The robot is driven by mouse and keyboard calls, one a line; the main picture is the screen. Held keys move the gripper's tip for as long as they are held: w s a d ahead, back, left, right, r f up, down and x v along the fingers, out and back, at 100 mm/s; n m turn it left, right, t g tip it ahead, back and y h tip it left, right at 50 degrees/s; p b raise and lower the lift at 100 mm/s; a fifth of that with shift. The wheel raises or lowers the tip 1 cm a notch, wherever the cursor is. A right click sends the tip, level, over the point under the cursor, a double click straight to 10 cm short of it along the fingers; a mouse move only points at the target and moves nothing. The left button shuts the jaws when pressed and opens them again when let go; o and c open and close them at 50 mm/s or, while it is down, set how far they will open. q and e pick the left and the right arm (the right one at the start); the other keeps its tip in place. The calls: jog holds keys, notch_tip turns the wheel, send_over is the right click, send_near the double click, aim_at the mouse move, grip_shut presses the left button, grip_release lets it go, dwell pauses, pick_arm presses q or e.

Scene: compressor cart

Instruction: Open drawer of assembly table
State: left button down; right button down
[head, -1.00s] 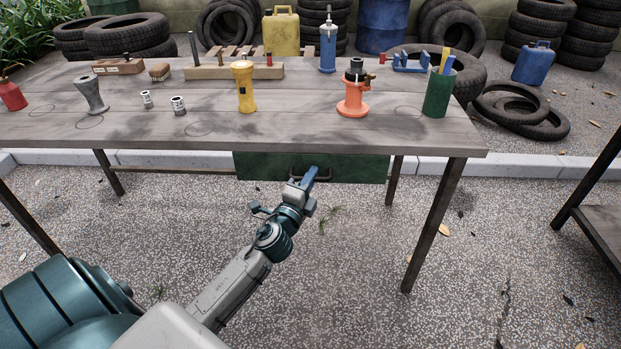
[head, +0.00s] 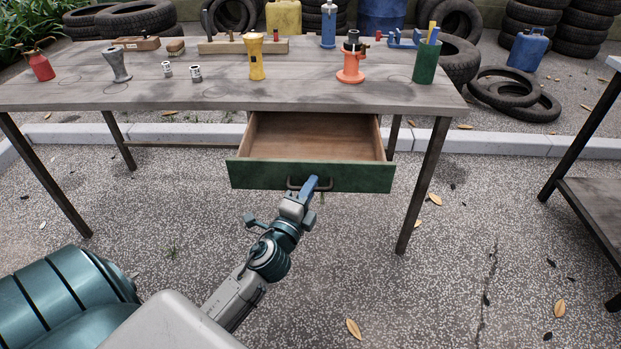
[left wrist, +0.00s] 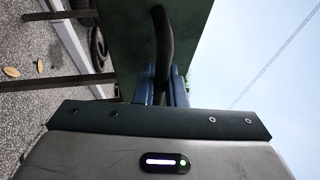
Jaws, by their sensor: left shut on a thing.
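The assembly table (head: 130,97) is a grey wooden table with dark metal legs. Its drawer (head: 350,177) has a green front and a bare wooden inside, and it stands pulled well out below the tabletop. The part of its inside that shows is empty. A dark handle (head: 326,184) is on the drawer front. My left gripper (head: 309,186) is shut on this handle with its blue fingers. In the left wrist view the handle (left wrist: 162,45) passes between the blue fingers, against the green drawer front (left wrist: 125,45). My right gripper is not in view.
On the tabletop stand a yellow torch-like item (head: 256,58), an orange stand (head: 350,66), a green cup (head: 426,62) with pens, and a red can (head: 40,67). A second table (head: 598,205) is at the right. Tyres lie behind.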

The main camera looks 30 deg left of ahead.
pick_arm(q)
jog(key=shift+s+d, duration=0.5)
jog(key=shift+s, duration=0.35)
jog(key=shift+s+d, duration=0.5)
jog(key=shift+s, duration=0.3)
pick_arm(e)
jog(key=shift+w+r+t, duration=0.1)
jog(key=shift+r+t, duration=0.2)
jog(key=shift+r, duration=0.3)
pick_arm(q)
jog(key=c, duration=1.5)
grip_release()
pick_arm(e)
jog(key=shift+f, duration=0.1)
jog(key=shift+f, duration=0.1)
